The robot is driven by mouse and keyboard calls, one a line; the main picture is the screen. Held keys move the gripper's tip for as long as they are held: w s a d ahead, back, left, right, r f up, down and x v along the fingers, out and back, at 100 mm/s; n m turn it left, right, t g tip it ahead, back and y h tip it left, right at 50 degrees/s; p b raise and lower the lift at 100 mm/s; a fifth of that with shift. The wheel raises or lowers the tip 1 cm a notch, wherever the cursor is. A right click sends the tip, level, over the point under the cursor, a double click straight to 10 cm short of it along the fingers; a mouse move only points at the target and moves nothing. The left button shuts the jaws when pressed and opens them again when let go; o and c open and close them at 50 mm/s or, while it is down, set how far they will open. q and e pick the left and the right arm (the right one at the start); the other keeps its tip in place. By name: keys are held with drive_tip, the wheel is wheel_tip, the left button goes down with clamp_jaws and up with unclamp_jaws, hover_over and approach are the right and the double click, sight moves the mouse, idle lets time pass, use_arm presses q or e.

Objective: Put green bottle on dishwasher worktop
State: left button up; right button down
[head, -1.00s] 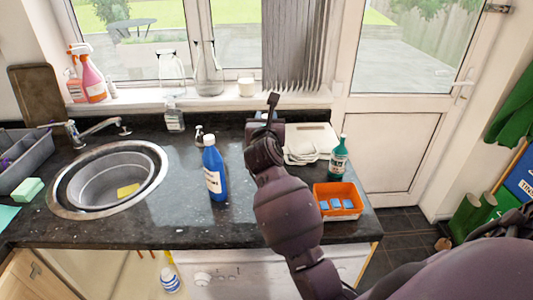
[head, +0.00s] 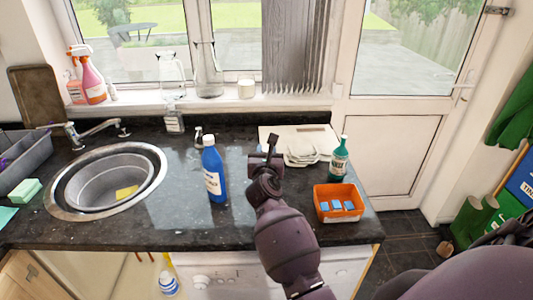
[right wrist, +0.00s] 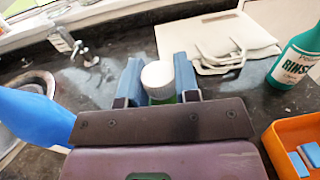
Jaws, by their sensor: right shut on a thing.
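My right gripper (head: 265,160) is over the dark granite worktop (head: 190,235), to the right of a blue bottle. In the right wrist view its two blue fingers (right wrist: 158,85) are shut on a green bottle with a white cap (right wrist: 158,78). Only the cap and a little green body show; my gripper hides the rest, and in the head view I cannot make it out. I cannot tell whether its base touches the worktop. The white dishwasher front (head: 225,272) is below the worktop. My left gripper is out of view.
The blue bottle (head: 214,172) stands close on the left. The sink (head: 106,180) is at left. The worktop front is clear.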

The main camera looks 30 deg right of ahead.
drive_tip(key=c, duration=0.8)
unclamp_jaws()
drive_tip(key=shift+f, duration=0.1)
drive_tip(key=shift+c, duration=0.2)
